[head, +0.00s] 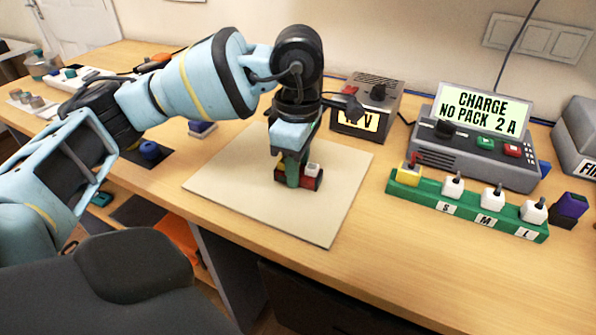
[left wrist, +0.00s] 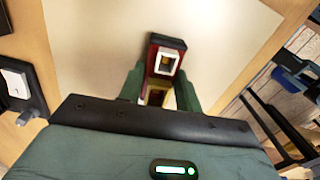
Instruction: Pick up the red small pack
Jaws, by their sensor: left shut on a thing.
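The red small pack (head: 313,181) is on or just above the pale mat (head: 225,190) on the bench; I cannot tell whether it touches the mat. It has a white square connector on top. My left gripper (head: 299,180) comes down over it from above, and its green fingers are shut on the pack. In the left wrist view the red pack (left wrist: 165,55) sits between the two green fingers (left wrist: 158,88), with its white connector facing the camera. Part of the pack is hidden by the fingers in the head view. My right gripper is not in view.
Right of the mat stands a green rack (head: 465,209) with white plugs marked S, M and L. Behind it is a charger (head: 480,150) reading "CHARGE NO PACK 2 A". A dark voltage box (head: 367,108) stands behind the mat. A purple pack (head: 569,207) lies at the far right.

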